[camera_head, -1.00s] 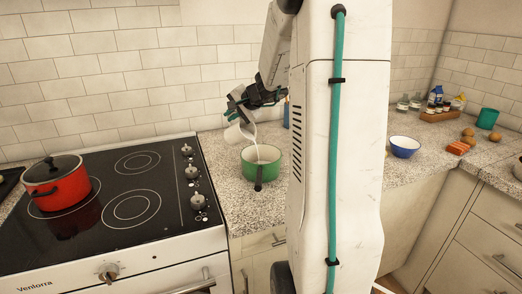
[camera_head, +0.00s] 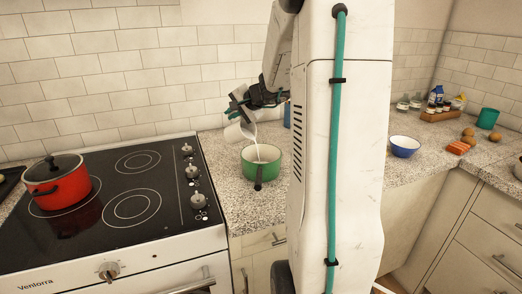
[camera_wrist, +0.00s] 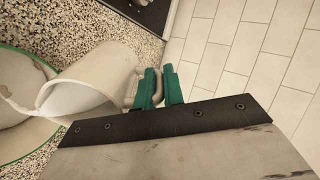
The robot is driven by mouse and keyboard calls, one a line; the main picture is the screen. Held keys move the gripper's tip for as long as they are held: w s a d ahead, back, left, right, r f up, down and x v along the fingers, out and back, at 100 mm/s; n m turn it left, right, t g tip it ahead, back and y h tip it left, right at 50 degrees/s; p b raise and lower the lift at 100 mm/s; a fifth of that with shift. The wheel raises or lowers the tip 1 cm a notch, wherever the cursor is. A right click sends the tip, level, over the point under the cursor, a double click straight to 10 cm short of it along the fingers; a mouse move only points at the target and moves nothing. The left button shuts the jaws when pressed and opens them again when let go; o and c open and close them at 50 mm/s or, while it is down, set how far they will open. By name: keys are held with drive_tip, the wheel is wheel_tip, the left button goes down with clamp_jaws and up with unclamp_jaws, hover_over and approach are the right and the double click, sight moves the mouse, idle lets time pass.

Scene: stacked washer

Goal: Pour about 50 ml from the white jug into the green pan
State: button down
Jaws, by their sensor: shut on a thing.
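The white jug (camera_head: 236,132) is tilted above the green pan (camera_head: 252,160), which stands on the speckled counter right of the stove. A thin white stream falls from the jug into the pan. My gripper (camera_head: 236,106) is shut on the jug's handle. In the wrist view, the green fingertips of my gripper (camera_wrist: 159,87) close around the handle. There the jug (camera_wrist: 98,78) shows white liquid at its mouth, and the pan (camera_wrist: 52,133) lies at the left edge with white liquid in it. The liquid's level in the pan cannot be read.
The black hob (camera_head: 120,190) with a red lidded pot (camera_head: 62,190) is at left. A blue bowl (camera_head: 404,147), a teal cup (camera_head: 487,118) and a wooden tray (camera_head: 440,116) of containers are at right. The tiled wall (camera_head: 110,70) is close behind. My own body hides part of the counter.

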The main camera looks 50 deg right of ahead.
drive_tip(key=shift+s+r+t, duration=0.15)
drive_tip(key=shift+r+t, duration=0.1)
drive_tip(key=shift+t, duration=0.05)
idle(0.5)
drive_tip(key=shift+w+f+g, duration=0.6)
drive_tip(key=shift+f+g, duration=0.1)
drive_tip(key=shift+g, duration=0.2)
drive_tip(key=shift+w+f+g, duration=0.3)
drive_tip(key=shift+f+g, duration=0.2)
drive_tip(key=shift+g, duration=0.1)
drive_tip(key=shift+w+g, duration=0.55)
drive_tip(key=shift+g, duration=0.25)
drive_tip(key=shift+w+f+g, duration=0.45)
drive_tip(key=shift+f, duration=0.35)
drive_tip(key=shift+w+f+g, duration=0.45)
drive_tip(key=shift+f, duration=0.35)
